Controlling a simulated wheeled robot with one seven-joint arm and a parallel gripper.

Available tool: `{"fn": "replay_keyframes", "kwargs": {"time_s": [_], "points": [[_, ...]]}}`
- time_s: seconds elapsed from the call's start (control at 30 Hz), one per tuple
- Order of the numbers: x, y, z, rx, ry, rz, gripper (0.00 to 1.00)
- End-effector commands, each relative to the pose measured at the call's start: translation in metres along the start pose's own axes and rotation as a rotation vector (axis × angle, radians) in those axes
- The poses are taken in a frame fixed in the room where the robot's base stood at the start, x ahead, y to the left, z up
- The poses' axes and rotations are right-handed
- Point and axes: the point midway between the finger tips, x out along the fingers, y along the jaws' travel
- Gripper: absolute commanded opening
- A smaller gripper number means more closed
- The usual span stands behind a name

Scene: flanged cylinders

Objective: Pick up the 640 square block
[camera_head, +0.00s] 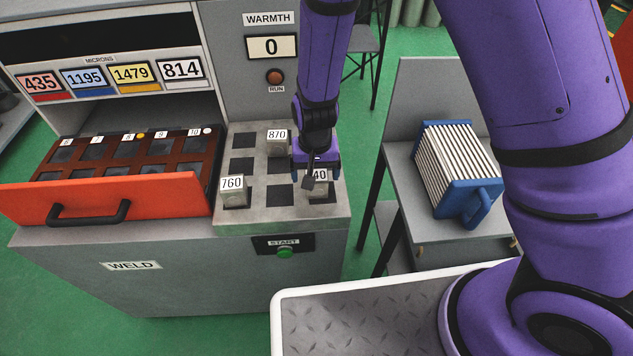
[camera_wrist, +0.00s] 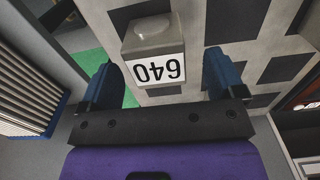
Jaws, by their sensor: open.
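The 640 block (camera_wrist: 155,49) is a grey square block with a white label, upside down in the wrist view, and a round raised top. In the head view the 640 block (camera_head: 320,184) stands at the right side of the grey checkered plate (camera_head: 226,214), its label partly hidden by my gripper. My gripper (camera_head: 313,178) is over this block, pointing down. In the wrist view its two blue fingers (camera_wrist: 164,82) are apart, one to each side of the block, with gaps between. The fingers do not touch the block there.
The 870 block (camera_head: 277,142) and the 760 block (camera_head: 233,192) stand on the same plate. An open orange drawer (camera_head: 150,195) with dark slots is at left. A blue rack of white plates (camera_head: 458,170) rests on a grey stand at right. A green START button (camera_head: 285,252) is below the plate.

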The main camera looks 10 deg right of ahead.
Motion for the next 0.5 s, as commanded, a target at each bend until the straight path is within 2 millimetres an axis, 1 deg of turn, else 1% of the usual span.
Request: {"fn": "replay_keyframes", "kwargs": {"time_s": [0.03, 0.1, 0.23, 0.33, 0.5], "points": [[0.009, 0.003, 0.0, 0.002, -0.003, 0.003, 0.88], [0.019, 0.004, 0.0, 0.002, -0.003, 0.003, 0.88], [0.033, 0.003, -0.001, 0.001, -0.001, 0.001, 0.88], [0.038, 0.003, -0.001, 0.0, -0.001, 0.001, 0.88], [0.038, 0.003, -0.001, -0.001, 0.0, 0.0, 0.88]]}}
